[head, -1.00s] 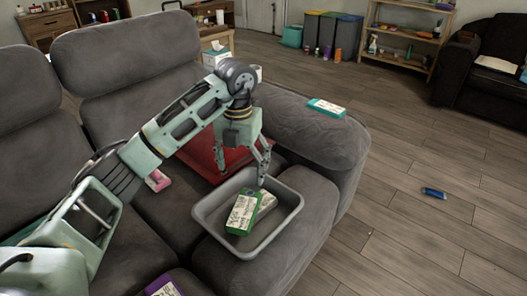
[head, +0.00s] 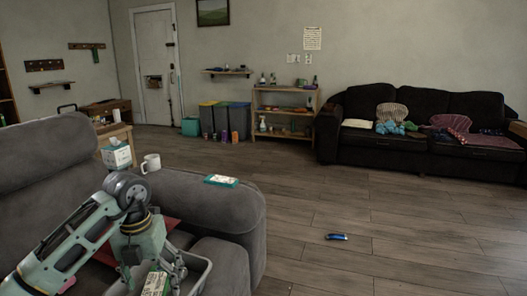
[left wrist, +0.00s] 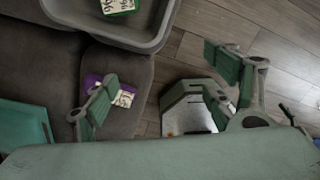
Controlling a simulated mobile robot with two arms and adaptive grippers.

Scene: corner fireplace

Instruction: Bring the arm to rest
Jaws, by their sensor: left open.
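My left arm reaches in from the lower left in the head view, over the grey sofa (head: 222,200). Its gripper (head: 168,275) points down by the grey tray (head: 203,276) on the seat. The gripper is open with nothing between its fingers; in the left wrist view its fingers (left wrist: 160,70) are spread wide. A green and white box (head: 155,284) lies in the tray, partly cut off by the picture edge; it also shows at the top of the left wrist view (left wrist: 118,5). My right gripper is not in view.
A teal box (head: 221,181) lies on the sofa arm, near a white mug (head: 151,163) and a tissue box (head: 117,156). A purple box (left wrist: 123,98) lies on the seat. A blue can-like object (head: 336,237) lies on the floor. The floor between the sofas is largely clear.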

